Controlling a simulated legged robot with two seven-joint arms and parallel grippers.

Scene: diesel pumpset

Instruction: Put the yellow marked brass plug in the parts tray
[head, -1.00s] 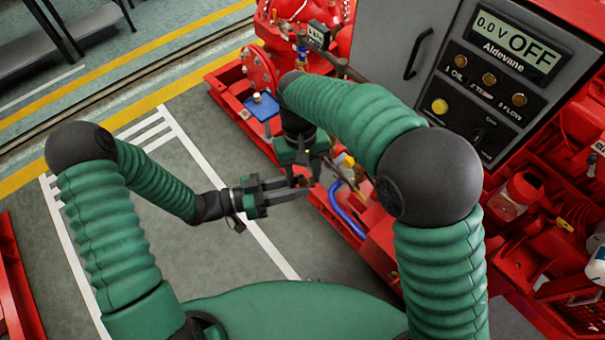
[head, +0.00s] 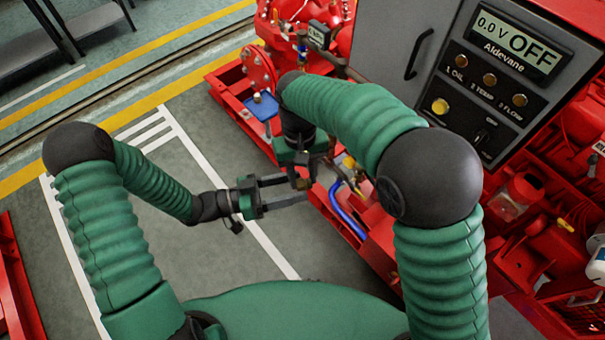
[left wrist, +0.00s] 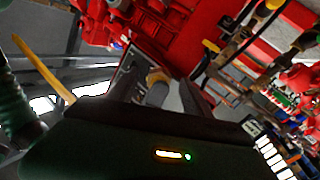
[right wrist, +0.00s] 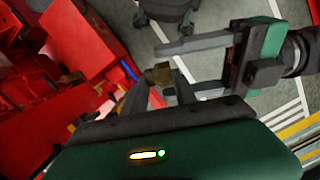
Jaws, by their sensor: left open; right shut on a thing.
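My right gripper (head: 303,182) points down and is shut on a small brass plug (right wrist: 160,73), whose top stands out between its fingertips in the right wrist view. I cannot make out a yellow mark on it. My left gripper (head: 298,188) comes in from the left, open, with its fingers on either side of the plug. In the right wrist view the left gripper (right wrist: 168,72) also reaches around the plug. In the left wrist view a blurred yellow-brown and grey thing shows between the left fingers (left wrist: 160,88). I cannot identify the parts tray for sure.
A flat blue item (head: 262,106) lies on the red pump base at the upper left. A blue hose (head: 345,210) and a yellow-topped part are close to the right gripper. The grey control panel (head: 490,75) stands at the right. Open floor lies below the left arm.

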